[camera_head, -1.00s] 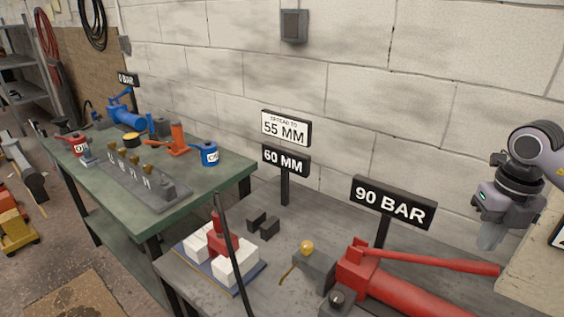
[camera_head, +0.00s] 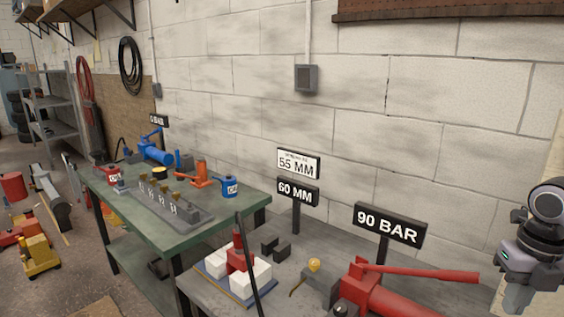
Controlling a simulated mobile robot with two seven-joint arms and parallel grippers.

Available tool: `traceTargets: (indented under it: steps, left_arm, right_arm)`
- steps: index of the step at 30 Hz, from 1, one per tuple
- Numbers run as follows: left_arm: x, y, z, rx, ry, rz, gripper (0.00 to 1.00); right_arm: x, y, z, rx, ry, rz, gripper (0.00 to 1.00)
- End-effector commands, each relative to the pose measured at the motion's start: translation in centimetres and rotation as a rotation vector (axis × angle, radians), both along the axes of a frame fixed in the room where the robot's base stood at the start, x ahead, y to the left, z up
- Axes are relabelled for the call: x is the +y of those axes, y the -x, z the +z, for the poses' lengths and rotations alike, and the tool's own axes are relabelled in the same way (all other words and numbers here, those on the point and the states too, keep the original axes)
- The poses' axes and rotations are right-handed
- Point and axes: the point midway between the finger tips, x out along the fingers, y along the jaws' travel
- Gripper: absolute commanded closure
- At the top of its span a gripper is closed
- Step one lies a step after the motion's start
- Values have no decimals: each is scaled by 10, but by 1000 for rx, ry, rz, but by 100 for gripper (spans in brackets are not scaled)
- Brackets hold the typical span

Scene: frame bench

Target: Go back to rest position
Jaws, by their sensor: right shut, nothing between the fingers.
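My right gripper (camera_head: 516,297) is at the lower right edge of the head view, fingers pointing down. It is shut and empty, with nothing between its fingers. It hangs to the right of the red hand pump (camera_head: 385,292), apart from the pump's long red handle. My left gripper is not in view.
The grey bench carries the 90 BAR sign (camera_head: 389,226), the 60 MM sign (camera_head: 297,191) and a red tool with white blocks (camera_head: 246,281). A green-topped bench (camera_head: 190,232) with several tools stands left. A block wall (camera_head: 440,130) runs behind.

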Motion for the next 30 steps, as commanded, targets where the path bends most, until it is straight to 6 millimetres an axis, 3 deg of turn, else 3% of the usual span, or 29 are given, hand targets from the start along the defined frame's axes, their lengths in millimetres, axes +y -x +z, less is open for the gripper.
traceTargets:
  steps: [1,3,10,15,18,21,24,26,30]
  left_arm:
    - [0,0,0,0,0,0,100]
    - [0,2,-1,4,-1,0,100]
    - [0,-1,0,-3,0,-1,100]
    - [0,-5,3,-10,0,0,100]
    - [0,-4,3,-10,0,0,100]
    - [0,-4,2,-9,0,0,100]
    - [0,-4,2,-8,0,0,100]
    - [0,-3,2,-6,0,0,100]
    - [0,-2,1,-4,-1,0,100]
  right_arm:
    - [0,0,0,0,0,0,100]
    - [41,0,-25,1,-135,79,100]
    - [162,14,-64,-27,-601,212,100]
    - [249,34,-63,-59,-1031,172,100]
    - [284,41,-53,-84,-1276,72,100]
    - [304,43,-42,-111,-1495,-89,100]
    - [310,38,-37,-137,-1677,-305,100]
    - [307,34,-37,-153,-1765,-456,100]
    - [287,25,-58,-178,-1888,-869,100]
